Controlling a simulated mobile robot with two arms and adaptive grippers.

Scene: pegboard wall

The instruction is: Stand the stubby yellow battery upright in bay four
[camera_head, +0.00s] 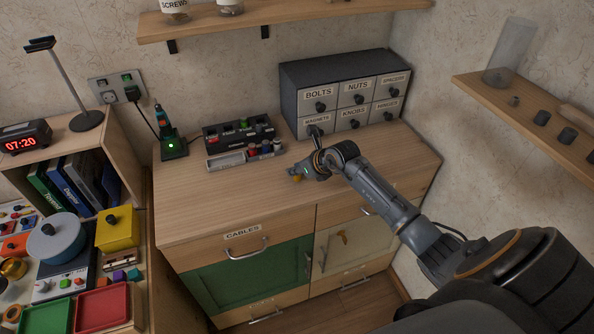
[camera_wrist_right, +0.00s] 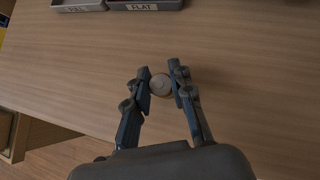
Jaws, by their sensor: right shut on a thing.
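My right gripper (camera_head: 300,174) is shut on the stubby yellow battery (camera_head: 297,179), low over the front middle of the wooden cabinet top. In the right wrist view the battery (camera_wrist_right: 160,85) shows its pale round end between the two fingertips (camera_wrist_right: 160,88), so its axis points roughly at the camera. Whether it touches the wood I cannot tell. The dark bay unit (camera_head: 222,142) stands behind and left of the gripper; its bay numbers are too small to read. Several coloured cells (camera_head: 265,147) sit at its front right. My left gripper is out of view.
A tray edge with a FLAT label (camera_wrist_right: 142,7) shows at the top of the wrist view. A drawer cabinet (camera_head: 340,90) stands behind the gripper. A green-lit charger (camera_head: 174,148) with a cable stands at left. The front left cabinet top (camera_head: 200,205) is clear.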

